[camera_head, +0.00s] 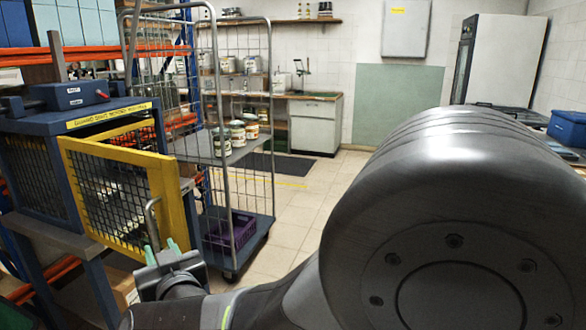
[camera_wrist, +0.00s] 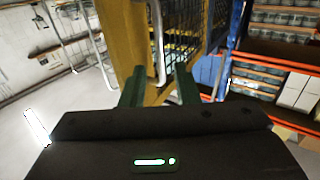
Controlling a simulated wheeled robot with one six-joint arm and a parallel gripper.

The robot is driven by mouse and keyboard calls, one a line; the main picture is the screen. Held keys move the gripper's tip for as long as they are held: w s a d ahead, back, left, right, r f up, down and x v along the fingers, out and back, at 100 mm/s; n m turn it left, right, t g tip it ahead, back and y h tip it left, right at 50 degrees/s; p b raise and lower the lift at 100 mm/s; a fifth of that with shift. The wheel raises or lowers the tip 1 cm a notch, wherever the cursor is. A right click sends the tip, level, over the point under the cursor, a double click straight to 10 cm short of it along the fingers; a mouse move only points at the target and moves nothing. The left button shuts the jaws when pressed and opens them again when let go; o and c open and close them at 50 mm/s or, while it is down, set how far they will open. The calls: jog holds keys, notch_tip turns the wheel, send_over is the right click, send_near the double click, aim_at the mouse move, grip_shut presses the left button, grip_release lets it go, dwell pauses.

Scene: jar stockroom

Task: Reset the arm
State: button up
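My gripper (camera_head: 162,249) is in front of the yellow-framed mesh door at the lower left of the head view. Its two green fingers stand apart in the wrist view (camera_wrist: 159,86), with nothing clamped between them. The door's grey bar handle (camera_head: 151,222) is close to the fingertips. In the wrist view the handle (camera_wrist: 159,50) lines up with the gap between the fingers, apart from both. I cannot tell how deep it sits. The yellow door (camera_head: 176,199) stands swung open from the blue mesh cabinet (camera_head: 35,185).
A wire trolley (camera_head: 270,120) with jars and a purple crate (camera_head: 230,232) stands just beyond the door. A blue box (camera_head: 70,95) sits on the cabinet. A counter (camera_head: 315,125) is at the back. Tiled floor (camera_head: 290,215) is clear right of the trolley.

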aim_at(154, 231)
jog(key=b+x, duration=0.1)
jog(key=x, duration=0.7)
jog(key=shift+w+a, duration=0.2)
jog(key=shift+w, duration=0.05)
jog(key=shift+w+a, duration=0.15)
